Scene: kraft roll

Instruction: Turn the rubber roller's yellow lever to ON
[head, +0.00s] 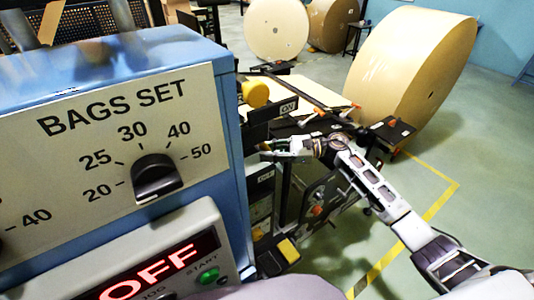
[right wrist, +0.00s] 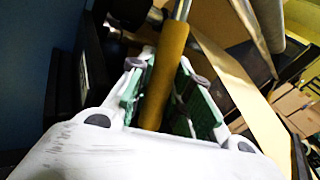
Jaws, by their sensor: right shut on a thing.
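The yellow lever (right wrist: 167,72) shows in the right wrist view as a long yellow handle on a metal rod. It runs between the green-padded fingers of my right gripper (right wrist: 162,95), which is shut on it. In the head view my right gripper (head: 278,149) reaches in from the right to the machine's side, and the held lever is hard to make out there. An ON label (head: 289,105) is above the gripper, and a label that seems to read OFF (head: 267,175) is below it. My left gripper is out of view.
A blue control cabinet (head: 120,60) with a BAGS SET dial (head: 156,178) and a lit OFF display (head: 155,270) fills the left. A big kraft roll (head: 405,75) stands behind. The floor at right is clear.

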